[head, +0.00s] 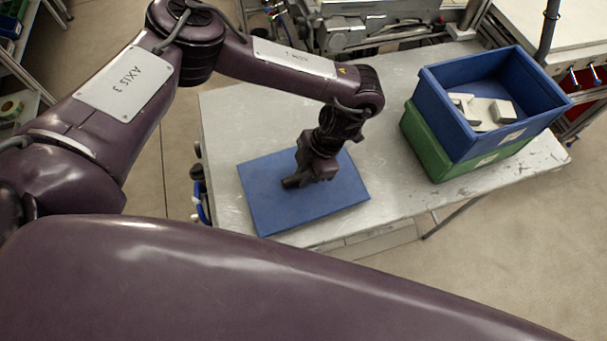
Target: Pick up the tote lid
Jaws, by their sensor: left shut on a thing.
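The blue tote lid (325,203) is a flat rectangular panel at the front of the grey table. My left gripper (291,183) reaches down over the middle of the lid and is shut on it. The gripper's own bulk hides the part of the lid that it grips. I cannot tell whether the lid rests on the table or is slightly raised. My right gripper is not in view.
A blue tote (453,125) with several pale pieces (502,110) inside sits on a green tote (429,152) at the table's right end. The grey table (237,118) is clear behind the lid. Machinery (350,33) stands behind the table.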

